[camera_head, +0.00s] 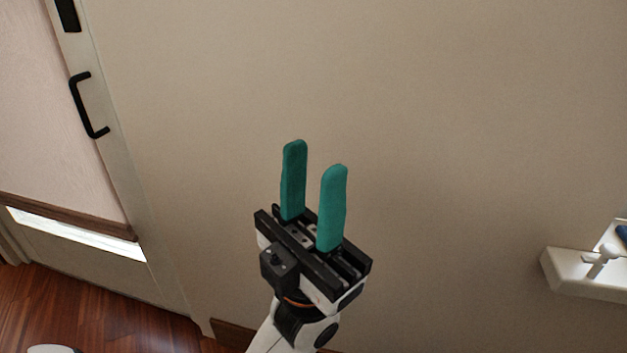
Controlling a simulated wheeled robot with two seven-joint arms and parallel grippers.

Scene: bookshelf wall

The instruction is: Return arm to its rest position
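My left gripper (315,155) is in the middle of the head view, with its two teal fingers pointing up. The fingers stand apart with only the plain wall showing between them, so it is open and empty. Its black and white wrist comes up from the bottom edge, and part of the arm is cut off there. My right gripper is not in the head view.
A beige wall (450,120) fills most of the view behind the gripper. A door edge with a black handle (88,105) is at the left. A white ledge (575,278) juts in at the lower right. Reddish wood floor (90,315) shows at the lower left.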

